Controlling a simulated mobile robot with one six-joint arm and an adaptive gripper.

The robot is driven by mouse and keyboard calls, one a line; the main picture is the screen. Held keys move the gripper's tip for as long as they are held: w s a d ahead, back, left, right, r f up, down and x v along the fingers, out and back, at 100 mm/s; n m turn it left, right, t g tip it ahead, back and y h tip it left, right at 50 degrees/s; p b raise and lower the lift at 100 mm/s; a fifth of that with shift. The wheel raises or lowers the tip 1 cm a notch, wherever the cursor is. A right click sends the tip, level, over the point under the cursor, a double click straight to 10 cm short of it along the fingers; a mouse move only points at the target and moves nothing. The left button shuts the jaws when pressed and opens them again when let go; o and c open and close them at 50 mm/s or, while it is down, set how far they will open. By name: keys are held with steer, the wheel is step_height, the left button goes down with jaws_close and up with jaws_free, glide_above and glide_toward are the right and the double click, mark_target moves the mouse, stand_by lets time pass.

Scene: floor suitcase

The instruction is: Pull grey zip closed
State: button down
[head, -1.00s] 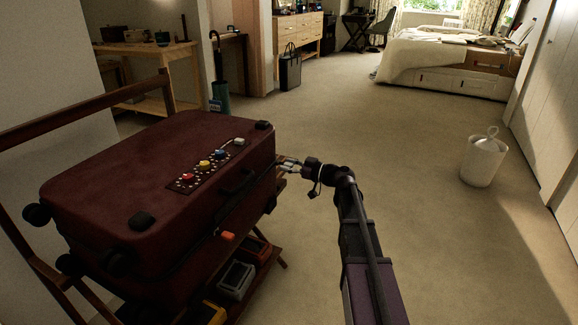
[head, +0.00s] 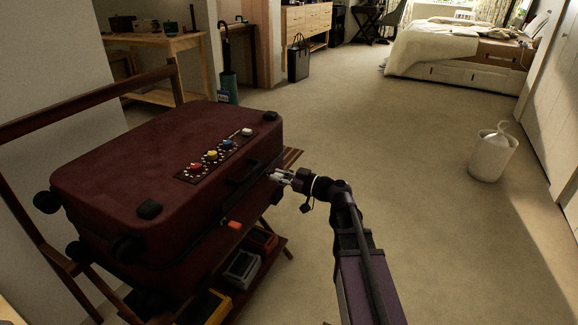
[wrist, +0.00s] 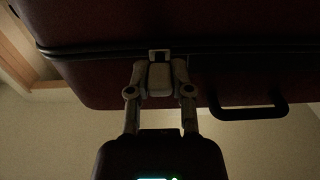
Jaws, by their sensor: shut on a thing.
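A closed dark red suitcase (head: 120,150) lies flat on a wooden rack, with a dark zip seam (wrist: 90,48) running around its side. My gripper (head: 281,176) is at the seam on the suitcase's right side, near the far right corner. In the wrist view my gripper (wrist: 160,82) is shut on the grey zip pull (wrist: 160,76), a small block between the fingers just below the seam. An orange pull (head: 234,225) sits on the same side, nearer the camera. Whether the seam is open beside the grey zip is too dark to tell.
A dark handle (wrist: 248,108) sticks out to the right of my fingers in the wrist view. A strip with coloured knobs (head: 213,156) lies on the lid. Boxes (head: 242,268) sit on the rack's lower shelf. The carpet to the right is clear up to a white bin (head: 493,155).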

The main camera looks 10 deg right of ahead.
steer(key=shift+s+a, duration=0.8)
steer(key=shift+s, duration=0.2)
steer(key=c, duration=0.5)
jaws_free()
steer(key=shift+d, duration=0.2)
steer(key=shift+s+d, duration=0.1)
steer(key=shift+d, duration=0.05)
steer(key=shift+v, duration=5.7)
